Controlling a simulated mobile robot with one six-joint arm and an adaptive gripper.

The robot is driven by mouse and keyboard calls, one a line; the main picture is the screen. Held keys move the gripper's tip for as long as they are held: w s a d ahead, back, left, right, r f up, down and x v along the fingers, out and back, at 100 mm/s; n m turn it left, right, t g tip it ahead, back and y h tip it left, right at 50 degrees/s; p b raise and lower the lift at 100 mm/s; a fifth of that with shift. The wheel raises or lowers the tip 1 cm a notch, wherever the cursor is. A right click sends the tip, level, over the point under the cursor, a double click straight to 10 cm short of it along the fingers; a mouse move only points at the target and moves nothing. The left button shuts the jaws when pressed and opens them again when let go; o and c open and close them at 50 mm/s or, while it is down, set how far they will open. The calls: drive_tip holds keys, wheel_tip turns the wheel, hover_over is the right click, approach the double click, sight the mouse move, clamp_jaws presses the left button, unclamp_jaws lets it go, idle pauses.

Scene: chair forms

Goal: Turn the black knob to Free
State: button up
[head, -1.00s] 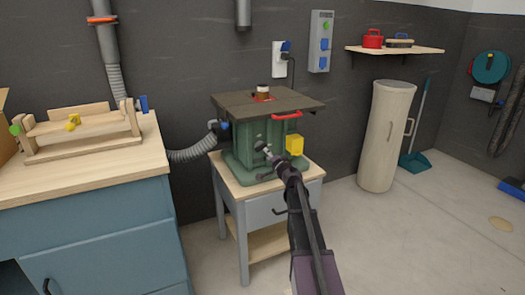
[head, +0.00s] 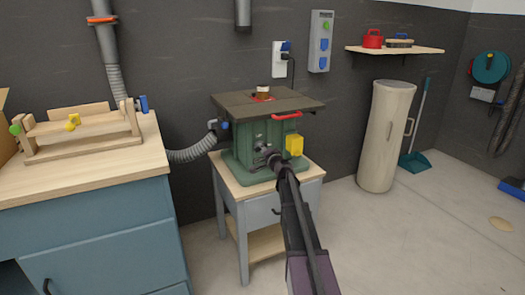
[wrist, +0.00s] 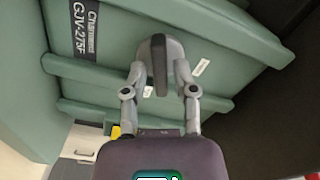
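The black knob (wrist: 158,66) is an elongated bar on a round grey base (wrist: 174,48), on the side of the green machine (wrist: 110,68). In the wrist view its bar runs nearly up and down the picture. My gripper (wrist: 159,76) is open, one finger on each side of the knob, with a visible gap to the bar on both sides. A small white label (wrist: 201,68) lies right of the knob, and another pale label is partly hidden near the left finger; neither is legible. In the head view my gripper (head: 270,157) covers the knob.
The machine has a dark tabletop (head: 245,106), a red handle (head: 286,116) and a yellow box (head: 294,145) right of my gripper. It stands on a grey stand (head: 229,205). A wooden workbench (head: 90,175) is at left.

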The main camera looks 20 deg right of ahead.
clamp_jaws()
drive_tip(key=shift+m, duration=2.4)
drive_tip(key=o, duration=0.5)
unclamp_jaws()
